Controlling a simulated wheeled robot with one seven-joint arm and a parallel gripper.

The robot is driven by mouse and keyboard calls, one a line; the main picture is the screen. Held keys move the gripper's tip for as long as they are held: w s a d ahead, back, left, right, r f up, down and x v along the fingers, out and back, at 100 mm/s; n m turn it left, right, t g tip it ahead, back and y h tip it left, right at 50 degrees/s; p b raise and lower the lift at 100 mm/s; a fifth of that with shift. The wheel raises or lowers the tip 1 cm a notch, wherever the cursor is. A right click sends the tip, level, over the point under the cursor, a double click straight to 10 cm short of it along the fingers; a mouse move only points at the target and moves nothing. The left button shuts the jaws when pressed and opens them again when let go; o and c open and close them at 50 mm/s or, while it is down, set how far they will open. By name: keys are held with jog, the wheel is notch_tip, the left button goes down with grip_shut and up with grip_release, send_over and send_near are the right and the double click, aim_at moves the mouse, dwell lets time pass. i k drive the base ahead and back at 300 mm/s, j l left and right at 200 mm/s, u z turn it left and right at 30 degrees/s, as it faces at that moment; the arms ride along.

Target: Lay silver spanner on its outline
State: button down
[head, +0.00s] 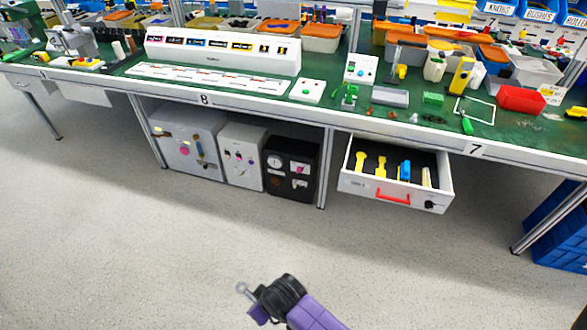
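My gripper (258,299) is low in the head view, over the open floor in front of the bench and well short of the drawer. A small silver ring-ended piece, which looks like the silver spanner (242,288), sticks out from its tip; the rest is hidden by the gripper. The fingers are barely visible but seem closed on it. An open white drawer (357,187) with a dark lining holds yellow spanner-like shapes (360,161) and (381,166), a blue tool (404,170) and a pale long piece at the right. Which shape is the spanner's outline cannot be told.
The drawer has a red handle (393,199) and hangs out below the green bench top (330,110). Grey, white and black cabinets (290,168) stand under the bench to its left. Bench legs (325,170) flank the drawer. The floor (180,250) is clear.

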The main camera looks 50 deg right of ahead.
aim_at(358, 166)
jog(key=i+j, duration=0.15)
jog(key=i, duration=0.55)
jog(key=i+j, duration=0.15)
jog(key=i, duration=0.55)
jog(key=i+z, duration=0.25)
jog(key=z, duration=0.15)
jog(key=i+j+z, duration=0.2)
jog(key=z, duration=0.2)
jog(key=i+j+z, duration=0.15)
jog(key=z, duration=0.2)
jog(key=i+j+z, duration=0.15)
jog(key=j+z, duration=0.25)
jog(key=i+l, duration=0.05)
jog(key=l, duration=0.05)
